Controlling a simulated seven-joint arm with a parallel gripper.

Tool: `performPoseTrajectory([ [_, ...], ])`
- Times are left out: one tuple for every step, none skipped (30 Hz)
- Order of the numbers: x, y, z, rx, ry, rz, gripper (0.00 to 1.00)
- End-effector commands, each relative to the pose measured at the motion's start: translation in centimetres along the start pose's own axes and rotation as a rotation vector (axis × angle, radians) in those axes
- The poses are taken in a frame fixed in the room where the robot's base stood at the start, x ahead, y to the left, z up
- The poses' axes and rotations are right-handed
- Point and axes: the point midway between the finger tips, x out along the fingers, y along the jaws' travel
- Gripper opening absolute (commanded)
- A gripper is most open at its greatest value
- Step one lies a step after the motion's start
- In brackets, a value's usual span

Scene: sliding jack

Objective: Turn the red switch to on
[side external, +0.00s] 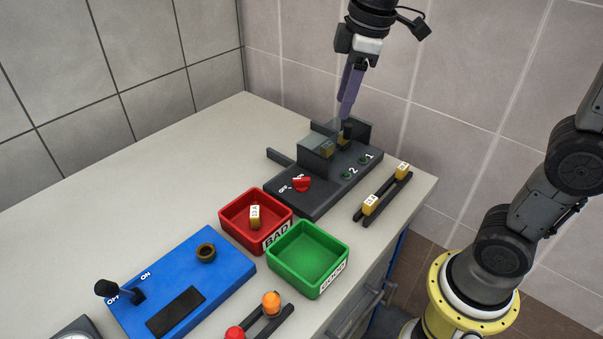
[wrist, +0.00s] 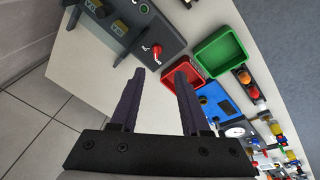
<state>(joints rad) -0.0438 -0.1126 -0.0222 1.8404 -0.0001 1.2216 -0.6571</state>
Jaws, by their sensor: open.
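The red switch (side external: 301,184) is a small red knob on the front left of the dark grey machine (side external: 312,203), with on and off lettering beside it. It also shows in the wrist view (wrist: 155,51), ahead of and between my fingers. My gripper (side external: 345,115) is above the back of the machine, fingers pointing down, near a dark post. In the wrist view my gripper (wrist: 160,75) has its two fingers well apart with nothing between them. The switch is not touched. Its exact setting is too small to tell.
A red bin (side external: 231,208) marked BAD holds a yellow block. A green bin (side external: 315,262) is empty. A blue panel (side external: 215,285) with a black lever stands front left. A dark rack (side external: 384,200) with yellow blocks lies right of the machine. The table's back left is clear.

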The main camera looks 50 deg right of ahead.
Motion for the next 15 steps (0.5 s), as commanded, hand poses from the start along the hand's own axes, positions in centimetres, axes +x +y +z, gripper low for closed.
performPoseTrajectory([
  [1.1, 0.8, -1.4, -0.028, -0.028, -0.023, 0.46],
  [1.7, 1.3, -2.1, -0.041, -0.041, -0.035, 0.46],
  [2.6, 1.8, -3.0, -0.057, -0.057, -0.049, 0.46],
  [3.2, 2.1, -3.7, -0.065, -0.069, -0.059, 0.46],
  [3.9, 2.4, -4.2, -0.071, -0.081, -0.07, 0.46],
  [4.8, 2.7, -4.8, -0.074, -0.096, -0.082, 0.46],
  [5.5, 2.9, -5.3, -0.076, -0.105, -0.09, 0.46],
  [6.1, 3.0, -5.6, -0.078, -0.114, -0.097, 0.46],
  [6.9, 3.1, -5.9, -0.08, -0.125, -0.107, 0.46],
  [7.4, 3.2, -6.1, -0.081, -0.133, -0.113, 0.46],
  [7.9, 3.2, -6.2, -0.082, -0.141, -0.12, 0.46],
  [8.4, 3.1, -6.2, -0.083, -0.152, -0.128, 0.46],
  [8.7, 3.1, -6.2, -0.084, -0.157, -0.133, 0.46],
  [9.0, 3.0, -6.2, -0.085, -0.161, -0.136, 0.46],
  [9.3, 3.0, -6.2, -0.085, -0.164, -0.138, 0.46],
])
